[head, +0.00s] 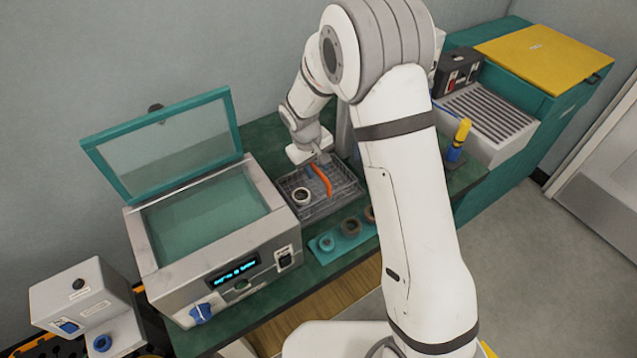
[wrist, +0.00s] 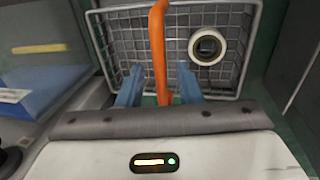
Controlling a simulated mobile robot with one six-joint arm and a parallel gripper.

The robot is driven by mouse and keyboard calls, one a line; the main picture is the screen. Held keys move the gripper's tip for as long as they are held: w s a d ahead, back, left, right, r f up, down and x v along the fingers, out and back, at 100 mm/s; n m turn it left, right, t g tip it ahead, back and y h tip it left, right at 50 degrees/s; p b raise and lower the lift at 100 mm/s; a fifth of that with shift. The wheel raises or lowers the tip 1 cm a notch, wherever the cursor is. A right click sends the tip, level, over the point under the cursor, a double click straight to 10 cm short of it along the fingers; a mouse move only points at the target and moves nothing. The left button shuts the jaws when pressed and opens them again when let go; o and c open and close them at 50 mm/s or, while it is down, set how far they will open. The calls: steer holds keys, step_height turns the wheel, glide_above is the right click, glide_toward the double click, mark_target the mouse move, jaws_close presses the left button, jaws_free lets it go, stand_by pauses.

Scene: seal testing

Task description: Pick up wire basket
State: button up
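The wire basket (head: 345,186) sits on the green bench, right of the bath. Its orange handle (head: 321,181) runs across it, and a pale ring (head: 302,196) lies inside. In the wrist view the basket's grey mesh (wrist: 112,36), the handle (wrist: 158,50) and the ring (wrist: 207,46) show beyond my fingers. My gripper (wrist: 160,84) is open, with one blue finger on each side of the handle and a visible gap to both. In the head view my gripper (head: 320,158) is over the back of the basket; its fingertips are hard to make out.
The bath (head: 200,225) has its glass lid (head: 165,145) raised, close to the basket's left. A teal tray (head: 330,250) with several rings lies in front. A blue and yellow tool (head: 459,140) and a grey slatted unit (head: 487,115) stand to the right.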

steer(key=shift+w+d+f, duration=0.15)
steer(key=shift+f, duration=0.75)
jaws_close()
